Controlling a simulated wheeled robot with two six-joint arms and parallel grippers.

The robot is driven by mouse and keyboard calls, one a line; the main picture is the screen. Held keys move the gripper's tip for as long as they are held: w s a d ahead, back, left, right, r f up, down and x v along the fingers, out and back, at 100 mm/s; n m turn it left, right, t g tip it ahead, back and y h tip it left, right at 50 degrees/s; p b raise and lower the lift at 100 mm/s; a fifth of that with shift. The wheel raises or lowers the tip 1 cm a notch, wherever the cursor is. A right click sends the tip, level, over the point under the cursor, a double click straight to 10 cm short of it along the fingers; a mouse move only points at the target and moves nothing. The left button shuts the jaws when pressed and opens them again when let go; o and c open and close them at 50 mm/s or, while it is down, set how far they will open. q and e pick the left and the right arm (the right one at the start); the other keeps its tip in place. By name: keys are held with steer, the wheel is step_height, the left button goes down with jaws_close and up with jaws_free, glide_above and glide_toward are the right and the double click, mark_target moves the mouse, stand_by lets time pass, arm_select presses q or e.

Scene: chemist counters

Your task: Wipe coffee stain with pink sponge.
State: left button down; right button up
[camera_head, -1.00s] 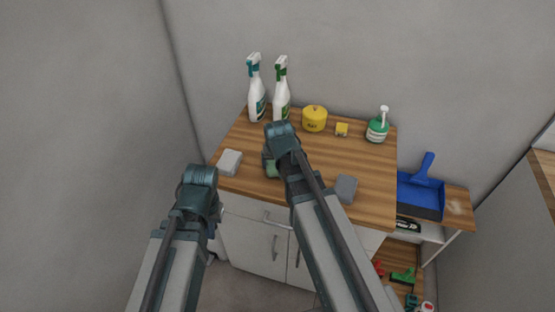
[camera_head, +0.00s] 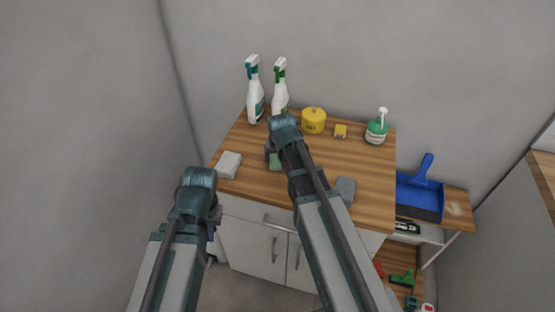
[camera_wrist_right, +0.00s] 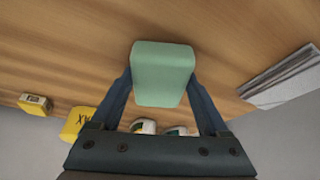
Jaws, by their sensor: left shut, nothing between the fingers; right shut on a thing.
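A pale green sponge (camera_wrist_right: 163,72) is between the fingers of my right gripper (camera_wrist_right: 162,92) in the right wrist view. The gripper is shut on it, above the wooden counter top (camera_head: 330,160). In the head view, part of the green sponge (camera_head: 275,162) shows beside my right wrist. My left gripper (camera_head: 213,213) is at the lower left in front of the counter, shut and empty, mostly hidden by its own wrist. I see no pink sponge. I cannot make out a coffee stain on the counter.
Two spray bottles (camera_head: 255,92), a yellow tin (camera_head: 313,121), a small yellow block (camera_head: 340,131) and a green pump bottle (camera_head: 377,130) stand along the back. A white block (camera_head: 229,165) and a grey block (camera_head: 346,189) lie near the front. A blue dustpan (camera_head: 420,194) is at right.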

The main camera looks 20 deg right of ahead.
steer(key=shift+w+d+f, duration=0.1)
steer(key=shift+w+d, duration=0.4)
steer(key=shift+w, duration=0.25)
steer(key=shift+w+d, duration=0.5)
steer(key=shift+w, duration=0.25)
steer(key=shift+w+r+p, duration=0.1)
steer(key=shift+r+p, duration=0.4)
steer(key=shift+r, duration=0.05)
step_height(320, 180, up, 5)
steer(key=p, duration=0.4)
steer(key=shift+f+p, duration=0.1)
steer(key=shift+p, duration=0.25)
step_height(320, 180, up, 3)
steer(key=p, duration=0.3)
